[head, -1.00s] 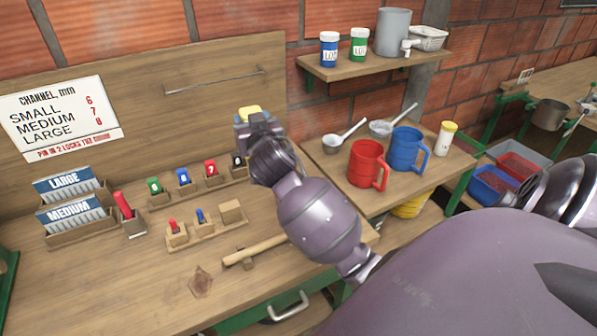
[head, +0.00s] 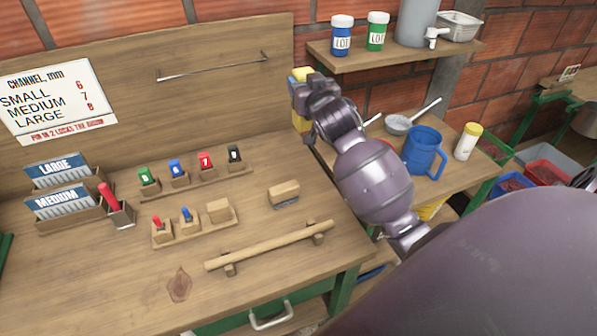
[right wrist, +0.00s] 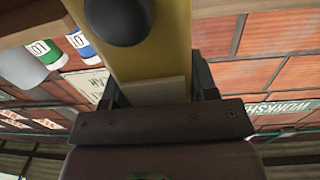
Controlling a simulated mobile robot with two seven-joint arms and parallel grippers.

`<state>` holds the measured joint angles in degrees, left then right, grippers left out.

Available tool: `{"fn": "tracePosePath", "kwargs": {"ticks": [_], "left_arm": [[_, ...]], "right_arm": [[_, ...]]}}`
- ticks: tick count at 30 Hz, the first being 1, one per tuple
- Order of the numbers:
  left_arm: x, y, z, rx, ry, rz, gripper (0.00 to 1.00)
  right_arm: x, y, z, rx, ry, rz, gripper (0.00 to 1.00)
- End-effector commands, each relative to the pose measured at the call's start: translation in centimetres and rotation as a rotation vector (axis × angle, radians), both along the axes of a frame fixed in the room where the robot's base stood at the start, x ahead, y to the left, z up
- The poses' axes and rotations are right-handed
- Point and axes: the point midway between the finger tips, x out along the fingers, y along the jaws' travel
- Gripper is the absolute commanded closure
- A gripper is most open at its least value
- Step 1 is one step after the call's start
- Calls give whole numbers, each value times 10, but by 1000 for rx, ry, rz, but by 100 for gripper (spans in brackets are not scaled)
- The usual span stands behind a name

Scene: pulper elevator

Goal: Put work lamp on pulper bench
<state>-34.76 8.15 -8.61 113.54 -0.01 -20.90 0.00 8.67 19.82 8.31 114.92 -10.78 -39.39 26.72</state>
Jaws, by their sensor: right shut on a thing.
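My right gripper (head: 305,96) is shut on a yellow thing, taken to be the work lamp (head: 301,122), and holds it upright near the right end of the bench's back board. Most of the lamp is hidden behind the gripper. In the right wrist view the lamp's yellow body (right wrist: 160,55) stands between the fingers, with a dark round knob on it. The wooden bench (head: 120,270) with the channel sign, taken to be the pulper bench, fills the left of the head view. I cannot tell whether the lamp touches anything. My left gripper is not in view.
The bench's front left is clear. A side table holds a blue mug (head: 422,150); a shelf (head: 400,58) hangs above.

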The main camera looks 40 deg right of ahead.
Motion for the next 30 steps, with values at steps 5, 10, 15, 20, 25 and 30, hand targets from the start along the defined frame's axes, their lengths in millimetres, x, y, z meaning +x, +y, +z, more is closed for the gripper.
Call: {"fn": "tracePosePath", "kwargs": {"ticks": [5, 10, 15, 20, 25, 30], "left_arm": [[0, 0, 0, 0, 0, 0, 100], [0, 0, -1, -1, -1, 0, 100], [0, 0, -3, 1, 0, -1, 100], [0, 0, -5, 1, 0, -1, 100], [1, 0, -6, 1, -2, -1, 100], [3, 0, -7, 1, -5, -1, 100]], "right_arm": [[2, 6, 3, 0, -2, 38, 77], [2, 7, -10, 2, 2, 49, 77], [2, 7, -46, 3, 4, 48, 77], [2, 7, -81, 2, 5, 47, 77], [2, 8, -117, 2, 4, 48, 77], [2, 8, -144, 1, 1, 48, 77]]}}
